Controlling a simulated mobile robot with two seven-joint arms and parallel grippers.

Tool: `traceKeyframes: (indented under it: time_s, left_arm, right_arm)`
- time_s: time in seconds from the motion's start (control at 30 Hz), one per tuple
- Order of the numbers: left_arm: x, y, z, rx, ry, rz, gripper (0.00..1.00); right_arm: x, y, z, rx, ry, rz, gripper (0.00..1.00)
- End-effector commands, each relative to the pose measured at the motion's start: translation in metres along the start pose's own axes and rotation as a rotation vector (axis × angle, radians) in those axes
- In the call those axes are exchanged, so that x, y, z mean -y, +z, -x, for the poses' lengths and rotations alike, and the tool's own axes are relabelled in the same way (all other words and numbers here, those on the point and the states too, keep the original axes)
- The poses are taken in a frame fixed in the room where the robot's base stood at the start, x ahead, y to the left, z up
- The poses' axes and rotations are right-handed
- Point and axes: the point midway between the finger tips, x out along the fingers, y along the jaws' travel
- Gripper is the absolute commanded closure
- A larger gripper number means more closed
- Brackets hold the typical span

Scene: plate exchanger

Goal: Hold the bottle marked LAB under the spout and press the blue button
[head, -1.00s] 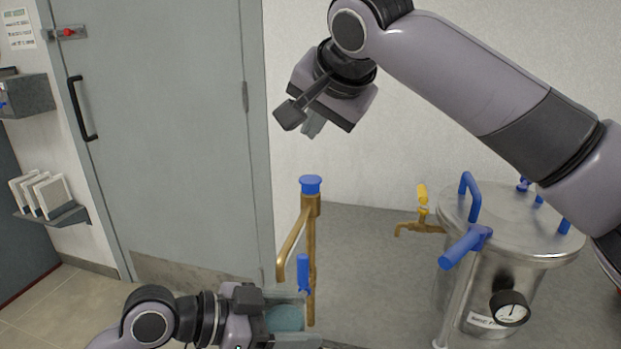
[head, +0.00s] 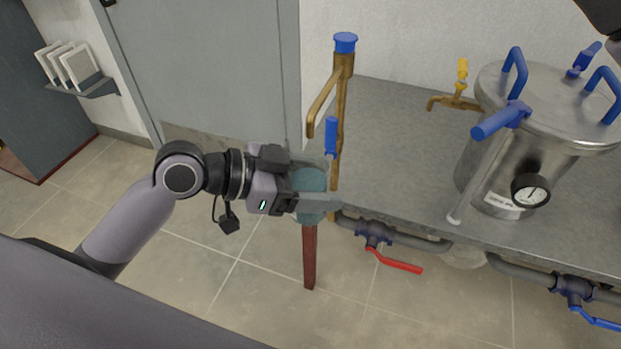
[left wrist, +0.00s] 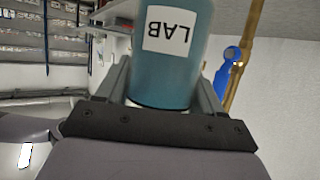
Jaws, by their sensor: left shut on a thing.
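A teal bottle (head: 311,181) is between the fingers of my left gripper (head: 328,184), which is shut on it. In the left wrist view the bottle (left wrist: 172,78) carries a white label (left wrist: 168,30) reading LAB, upside down in the picture. A brass standpipe (head: 341,95) rises at the bench edge, with a blue round cap-like button (head: 345,42) on top. Its spout (head: 318,108) slants down to the left, and its open end appears above the bottle; exact alignment is unclear. A blue lever (head: 331,136) hangs beside the pipe. My right gripper is out of view.
A steel vessel (head: 515,140) with blue handles and a gauge (head: 530,190) stands on the grey bench (head: 400,150). A small brass tap (head: 455,101) with a yellow handle is behind. Pipes with a red-handled valve (head: 400,263) run below the bench edge. A door (head: 210,70) is at the back.

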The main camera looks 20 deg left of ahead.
Motion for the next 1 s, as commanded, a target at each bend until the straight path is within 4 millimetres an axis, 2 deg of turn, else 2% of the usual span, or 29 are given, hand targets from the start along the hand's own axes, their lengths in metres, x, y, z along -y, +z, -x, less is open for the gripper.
traceKeyframes:
  time_s: [1.0]
  left_arm:
    - [-0.069,0.017,0.043,0.000,0.000,-0.001,0.63]
  right_arm:
    - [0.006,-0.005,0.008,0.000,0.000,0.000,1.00]
